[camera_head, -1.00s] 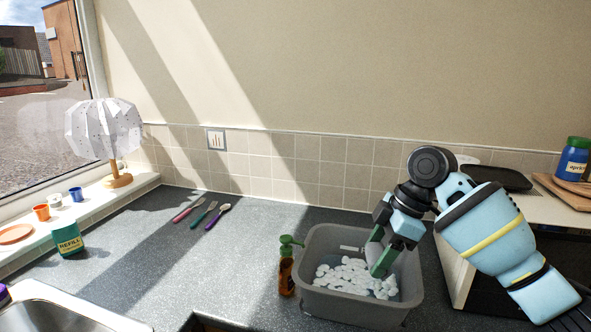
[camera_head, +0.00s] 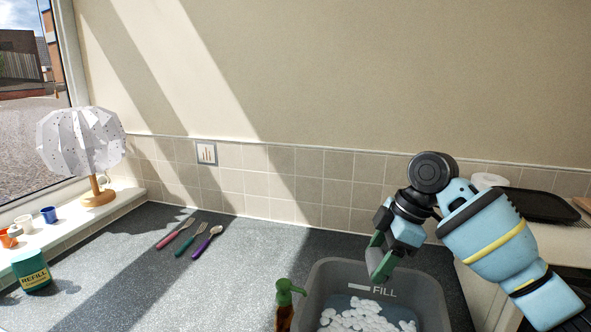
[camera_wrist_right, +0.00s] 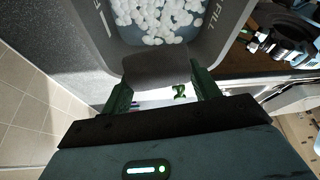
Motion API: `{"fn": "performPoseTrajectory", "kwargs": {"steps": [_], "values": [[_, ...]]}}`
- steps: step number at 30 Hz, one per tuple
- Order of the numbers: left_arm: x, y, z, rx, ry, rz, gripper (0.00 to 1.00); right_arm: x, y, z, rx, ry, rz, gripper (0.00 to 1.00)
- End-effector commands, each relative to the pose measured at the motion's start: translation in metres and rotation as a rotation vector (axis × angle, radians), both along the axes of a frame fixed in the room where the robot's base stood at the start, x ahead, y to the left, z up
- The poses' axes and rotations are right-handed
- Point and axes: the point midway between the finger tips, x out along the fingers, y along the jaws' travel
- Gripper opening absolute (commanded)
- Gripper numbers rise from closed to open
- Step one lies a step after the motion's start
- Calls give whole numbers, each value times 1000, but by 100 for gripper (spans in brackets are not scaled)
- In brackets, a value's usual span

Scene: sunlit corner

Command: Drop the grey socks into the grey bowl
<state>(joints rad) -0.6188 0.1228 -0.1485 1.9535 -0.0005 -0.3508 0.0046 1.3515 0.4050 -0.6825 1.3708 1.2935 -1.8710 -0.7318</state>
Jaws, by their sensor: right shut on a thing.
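The grey bowl (camera_head: 432,291) is a deep grey tub marked FILL, with white suds in bluish water, at the lower right of the head view; its front is cut off. In the right wrist view its wall (camera_wrist_right: 232,22) and suds fill the top. My right gripper (camera_head: 381,262) is above the bowl's back rim in the head view. It is shut on a dark grey, soft-looking bundle, the grey socks (camera_wrist_right: 157,66), which the wrist view shows between the green fingers. Whether the bundle touches the bowl is unclear. My left gripper is out of view.
A pump bottle (camera_head: 286,302) stands left of the bowl. Cutlery (camera_head: 190,237) lies on the counter, and a REFILL tub (camera_head: 31,271) and a lamp (camera_head: 82,145) are at the left. A black tray (camera_head: 540,205) is at the right. The middle counter is clear.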

Motion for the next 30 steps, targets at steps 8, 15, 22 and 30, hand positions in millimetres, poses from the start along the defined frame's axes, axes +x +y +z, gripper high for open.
{"fn": "performPoseTrajectory", "kwargs": {"steps": [8,15,22,30], "values": [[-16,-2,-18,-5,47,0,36,0,0,-39,0,11,0,40],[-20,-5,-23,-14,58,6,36,0,0,-51,0,4,0,40],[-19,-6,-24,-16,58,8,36,0,0,-51,0,0,-1,40],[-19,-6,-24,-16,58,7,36,0,0,-51,0,1,-1,81]]}}
